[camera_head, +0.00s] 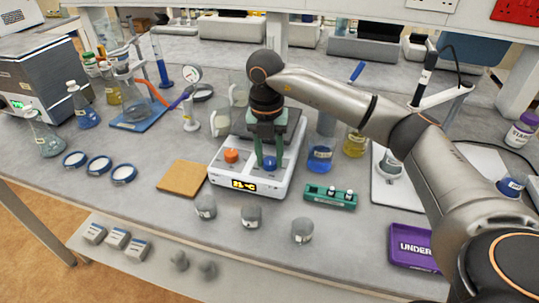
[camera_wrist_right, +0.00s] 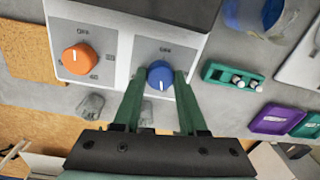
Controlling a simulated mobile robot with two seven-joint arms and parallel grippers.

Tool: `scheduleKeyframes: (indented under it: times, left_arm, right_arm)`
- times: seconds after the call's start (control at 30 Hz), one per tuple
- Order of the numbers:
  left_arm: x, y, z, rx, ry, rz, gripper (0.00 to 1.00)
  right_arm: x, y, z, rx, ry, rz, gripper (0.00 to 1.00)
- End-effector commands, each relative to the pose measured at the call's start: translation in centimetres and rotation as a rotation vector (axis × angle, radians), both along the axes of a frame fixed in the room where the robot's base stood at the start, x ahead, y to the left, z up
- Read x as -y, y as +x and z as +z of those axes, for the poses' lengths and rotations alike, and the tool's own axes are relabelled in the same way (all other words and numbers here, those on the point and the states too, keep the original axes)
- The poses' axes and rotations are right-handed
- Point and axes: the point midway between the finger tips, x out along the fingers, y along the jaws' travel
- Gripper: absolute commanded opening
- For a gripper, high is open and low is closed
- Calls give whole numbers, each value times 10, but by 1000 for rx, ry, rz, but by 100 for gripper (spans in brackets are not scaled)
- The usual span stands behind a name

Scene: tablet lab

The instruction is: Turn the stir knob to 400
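The hotplate stirrer (camera_head: 217,170) is a white box with a dark top plate, an orange knob (camera_head: 231,156) and a blue knob (camera_head: 270,163) on its front panel. A lit display shows on its front edge. The blue knob also shows in the right wrist view (camera_wrist_right: 160,74), with a white pointer mark toward the picture bottom and an OFF label above it. My right gripper (camera_wrist_right: 161,80) reaches down with its green fingers on both sides of the blue knob, seemingly touching it. Any other scale marks around this knob are hidden or too small to read. My left gripper is out of view.
A green rack (camera_head: 330,197) with small vials stands right of the stirrer, and a blue-liquid flask (camera_head: 320,158) behind the rack. A cork mat (camera_head: 182,178) lies to the left. Several grey weights (camera_head: 252,216) stand in front. A purple tray (camera_head: 413,247) is front right.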

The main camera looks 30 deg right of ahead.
Motion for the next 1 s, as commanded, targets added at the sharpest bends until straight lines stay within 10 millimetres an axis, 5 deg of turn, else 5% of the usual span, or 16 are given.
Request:
scheduleKeyframes:
  times: [0.27,0.57,0.77,1.0]
  left_arm:
    - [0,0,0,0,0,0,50]
    - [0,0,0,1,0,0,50]
    - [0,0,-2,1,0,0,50]
    - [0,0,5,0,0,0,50]
  right_arm:
    - [0,0,0,1,-1,0,71]
    - [0,1,4,2,1,1,71]
    - [-1,2,33,5,1,1,71]
    - [-2,3,91,5,0,0,71]
